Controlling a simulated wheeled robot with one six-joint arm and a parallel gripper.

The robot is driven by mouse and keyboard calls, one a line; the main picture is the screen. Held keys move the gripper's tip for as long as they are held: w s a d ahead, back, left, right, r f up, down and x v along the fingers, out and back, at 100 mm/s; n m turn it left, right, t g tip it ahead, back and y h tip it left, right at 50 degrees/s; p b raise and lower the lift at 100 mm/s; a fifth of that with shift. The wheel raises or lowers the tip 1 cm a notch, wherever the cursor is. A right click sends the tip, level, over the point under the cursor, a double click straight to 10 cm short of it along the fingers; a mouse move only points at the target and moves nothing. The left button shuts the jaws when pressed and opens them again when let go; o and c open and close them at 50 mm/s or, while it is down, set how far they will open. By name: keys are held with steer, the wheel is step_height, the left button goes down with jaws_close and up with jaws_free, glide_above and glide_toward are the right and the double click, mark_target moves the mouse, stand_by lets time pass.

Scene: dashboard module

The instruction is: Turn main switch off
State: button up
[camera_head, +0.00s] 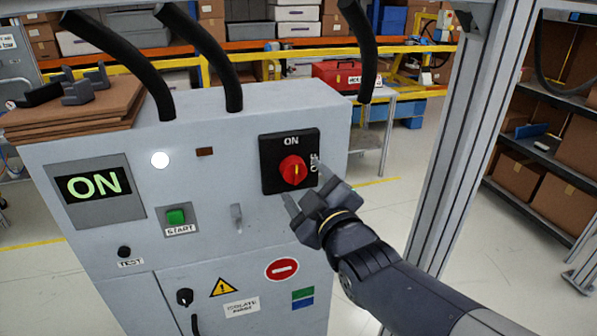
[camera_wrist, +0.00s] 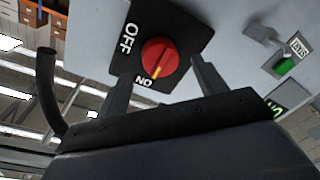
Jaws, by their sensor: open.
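The main switch is a red round knob (camera_head: 293,170) on a black square plate (camera_head: 268,155) at the upper right of the grey cabinet's front. The plate reads ON at the top and OFF at the right side. The knob's yellow mark points up toward ON. In the wrist view the red knob (camera_wrist: 159,57) lies ahead, between my fingers, with its yellow mark toward ON. My gripper (camera_head: 305,190) is open and empty, just in front of and below the knob. It also shows in the wrist view (camera_wrist: 158,80). I see no contact with the knob.
The cabinet's display (camera_head: 94,184) reads ON, and a white lamp (camera_head: 160,160) is lit. A green START button (camera_head: 176,217) and a small grey lever (camera_head: 236,218) sit left of the switch. A metal post (camera_head: 456,150) stands right of the cabinet.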

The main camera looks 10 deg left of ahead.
mark_target(296, 173)
steer(key=shift+p+x, duration=0.35)
steer(key=shift+x, duration=1.55)
steer(key=shift+c, duration=0.5)
steer(key=c, duration=0.9)
